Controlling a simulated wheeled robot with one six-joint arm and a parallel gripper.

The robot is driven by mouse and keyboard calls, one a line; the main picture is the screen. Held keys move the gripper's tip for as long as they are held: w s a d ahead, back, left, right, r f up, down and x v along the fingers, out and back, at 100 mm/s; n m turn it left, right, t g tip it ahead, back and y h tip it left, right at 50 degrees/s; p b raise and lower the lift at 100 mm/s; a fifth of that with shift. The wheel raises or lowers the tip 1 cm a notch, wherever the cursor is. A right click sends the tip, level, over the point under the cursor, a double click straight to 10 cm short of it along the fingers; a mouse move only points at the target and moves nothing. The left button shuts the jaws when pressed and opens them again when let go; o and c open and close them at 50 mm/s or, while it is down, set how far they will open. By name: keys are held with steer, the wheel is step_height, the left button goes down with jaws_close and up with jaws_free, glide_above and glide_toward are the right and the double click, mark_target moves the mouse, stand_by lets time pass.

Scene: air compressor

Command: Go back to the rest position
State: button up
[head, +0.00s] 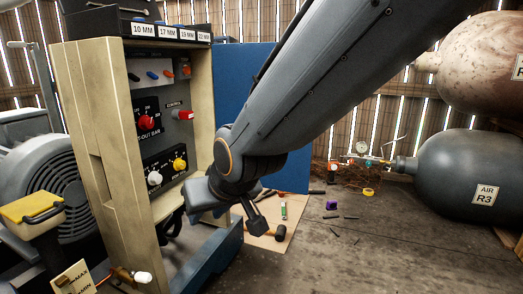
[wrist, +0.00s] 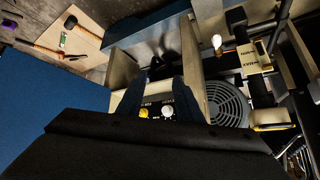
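My gripper (head: 217,215) hangs at the end of my arm in front of the cream control cabinet (head: 90,125) in the head view. In the wrist view, its two dark fingers (wrist: 160,82) stand apart with nothing held between them. Past the fingers, the lower panel (wrist: 157,110) shows a yellow knob and a white knob. The same panel, with its yellow knob (head: 180,164) and white knob (head: 155,178), shows left of my wrist in the head view. A red knob (head: 146,122) and a red switch (head: 182,115) sit above it. My arm hides part of the scene behind it.
A blue panel (head: 245,80) stands close behind my wrist. A grey motor (head: 35,160) is left of the cabinet. A mallet (head: 268,232) and small tools lie on the floor. Grey tank R3 (head: 450,165) is at the right. The floor at lower right is mostly clear.

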steer(key=s+d+f+g+h+p, duration=0.1)
steer(key=s+d+g+h, duration=0.3)
steer(key=s, duration=0.6)
steer(key=s+d+f+g+y, duration=0.1)
steer(key=s+d+g, duration=0.1)
steer(key=s+d, duration=0.65)
steer(key=d+r+m+p, duration=0.2)
steer(key=d+r+p, duration=0.4)
steer(key=r+p, duration=0.3)
steer(key=s+d+r+m+h+p, duration=0.1)
steer(key=d+r+p, duration=0.5)
steer(key=p, duration=1)
steer(key=s+d+r+m+h+p, duration=0.1)
steer(key=d+r+m+p, duration=0.2)
steer(key=r+p, duration=0.9)
steer(key=d, duration=0.3)
steer(key=shift+r+p, duration=0.3)
steer(key=shift+r, duration=0.05)
steer(key=shift+d, duration=0.1)
